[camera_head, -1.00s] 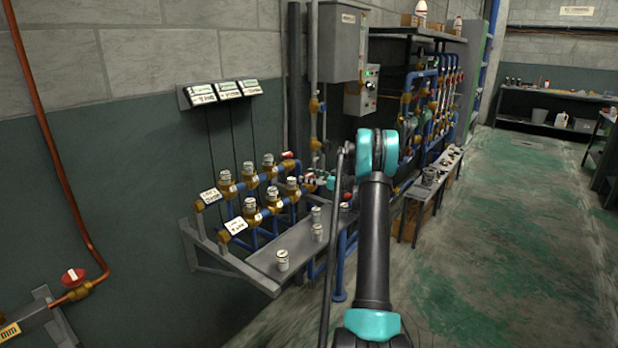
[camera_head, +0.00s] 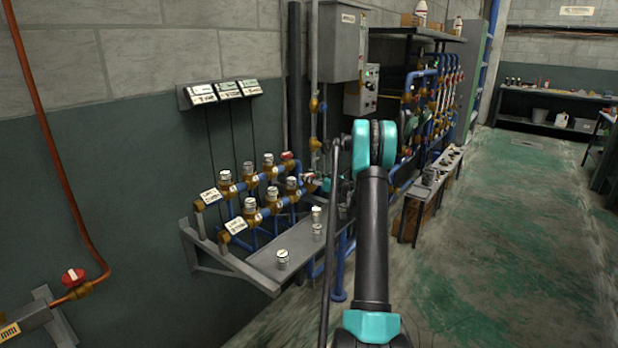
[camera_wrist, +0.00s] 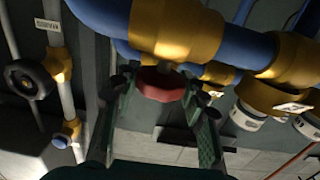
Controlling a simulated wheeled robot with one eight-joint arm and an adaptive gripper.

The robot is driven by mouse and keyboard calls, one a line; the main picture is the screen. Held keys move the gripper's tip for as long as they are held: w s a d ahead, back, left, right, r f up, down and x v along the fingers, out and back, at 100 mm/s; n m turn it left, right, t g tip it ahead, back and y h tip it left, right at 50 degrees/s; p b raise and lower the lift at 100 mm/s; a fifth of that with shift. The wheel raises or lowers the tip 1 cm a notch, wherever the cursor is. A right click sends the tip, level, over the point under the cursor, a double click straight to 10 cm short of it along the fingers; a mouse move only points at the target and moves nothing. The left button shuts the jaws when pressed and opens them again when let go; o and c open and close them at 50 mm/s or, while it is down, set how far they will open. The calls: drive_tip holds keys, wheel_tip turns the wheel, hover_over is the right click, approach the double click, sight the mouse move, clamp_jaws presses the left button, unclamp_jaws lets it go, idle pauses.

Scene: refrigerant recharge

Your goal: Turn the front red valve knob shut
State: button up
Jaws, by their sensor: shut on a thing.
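The front red valve knob (camera_wrist: 162,85) shows in the wrist view as a red disc below a brass fitting (camera_wrist: 175,30) on a blue pipe. My gripper (camera_wrist: 163,112) has one dark green finger on each side of the knob and is shut on it. In the head view my gripper (camera_head: 322,182) is small, at the right end of the front pipe row, and the front knob is mostly hidden there. Another red knob (camera_head: 288,156) ends the rear row and stands free of my gripper.
Two rows of white-capped brass valves (camera_head: 250,206) stand behind a grey shelf (camera_head: 262,262) with loose caps (camera_head: 282,259). A grey control box (camera_head: 361,90) and blue pipes (camera_head: 430,100) are close beyond. A red wall valve (camera_head: 73,276) is at lower left. The floor at right is clear.

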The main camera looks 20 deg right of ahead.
sight(309, 175)
drive_tip(key=m+t+h, duration=0.1)
drive_tip(key=m+h, duration=0.1)
drive_tip(key=h, duration=0.1)
drive_tip(key=m+t+h, duration=0.2)
drive_tip(key=h, duration=0.1)
drive_tip(key=shift+s+a+m, duration=0.1)
drive_tip(key=shift+a+m, duration=0.05)
drive_tip(key=shift+m, duration=0.15)
drive_tip(key=shift+m+h, duration=1.25)
drive_tip(key=shift+h, duration=0.8)
drive_tip(key=shift+m+h, duration=1.25)
drive_tip(key=shift+h, duration=0.8)
drive_tip(key=o, duration=1.2)
drive_tip(key=shift+r, duration=0.1)
wheel_tip(309, 175, up, 10)
drive_tip(key=shift+f, duration=0.1)
